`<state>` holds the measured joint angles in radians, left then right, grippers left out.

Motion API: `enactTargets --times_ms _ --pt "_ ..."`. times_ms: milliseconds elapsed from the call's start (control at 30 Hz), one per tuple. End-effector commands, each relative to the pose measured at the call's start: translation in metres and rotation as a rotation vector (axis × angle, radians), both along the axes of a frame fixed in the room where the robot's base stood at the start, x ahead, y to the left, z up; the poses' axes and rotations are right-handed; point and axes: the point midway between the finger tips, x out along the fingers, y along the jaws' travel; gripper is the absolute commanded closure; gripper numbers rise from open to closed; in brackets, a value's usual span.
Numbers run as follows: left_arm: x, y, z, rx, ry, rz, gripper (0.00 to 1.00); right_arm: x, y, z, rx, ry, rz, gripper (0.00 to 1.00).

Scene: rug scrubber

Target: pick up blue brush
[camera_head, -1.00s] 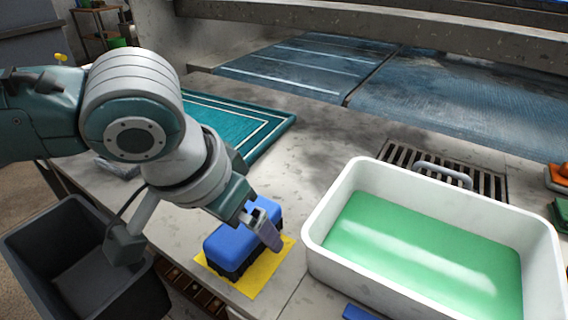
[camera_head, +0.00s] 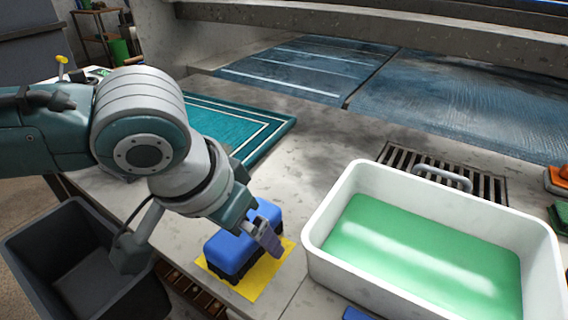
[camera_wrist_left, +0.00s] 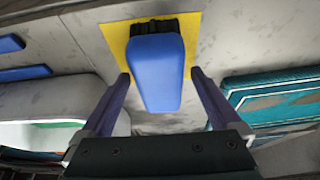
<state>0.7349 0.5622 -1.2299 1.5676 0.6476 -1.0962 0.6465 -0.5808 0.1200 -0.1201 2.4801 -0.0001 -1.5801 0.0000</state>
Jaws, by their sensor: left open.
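The blue brush (camera_head: 231,250) has a blue block body and dark bristles. It lies bristles down on a yellow square (camera_head: 262,283) on the grey counter in the head view. My left gripper (camera_head: 266,238) is at the brush, and its near finger hides part of the brush's right side. In the left wrist view the brush (camera_wrist_left: 157,72) lies between the two open fingers of the left gripper (camera_wrist_left: 158,75), with a visible gap on each side. My right gripper is not in view.
A white tub (camera_head: 327,262) of green liquid stands right of the brush. A teal rug (camera_head: 283,122) lies behind. A dark bin (camera_head: 30,231) stands below the counter at left. A metal grate (camera_head: 396,153) is set behind the tub.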

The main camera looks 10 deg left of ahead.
Motion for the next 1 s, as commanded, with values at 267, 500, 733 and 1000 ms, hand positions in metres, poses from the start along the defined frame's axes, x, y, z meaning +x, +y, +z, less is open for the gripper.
enactTargets --times_ms 267,500,733,1000 --pt "-0.0001 0.0000 0.0000 0.000 0.000 0.000 0.27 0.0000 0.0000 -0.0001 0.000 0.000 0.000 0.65" --pt "-0.0001 0.0001 0.0000 0.000 0.000 0.000 0.54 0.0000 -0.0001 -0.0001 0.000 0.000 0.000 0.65" --pt "-0.0001 0.0001 0.0000 0.000 0.000 0.000 0.80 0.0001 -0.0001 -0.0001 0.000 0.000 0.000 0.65" --pt "0.0001 0.0000 0.0003 0.000 -0.001 0.000 1.00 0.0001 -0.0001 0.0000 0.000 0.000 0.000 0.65"
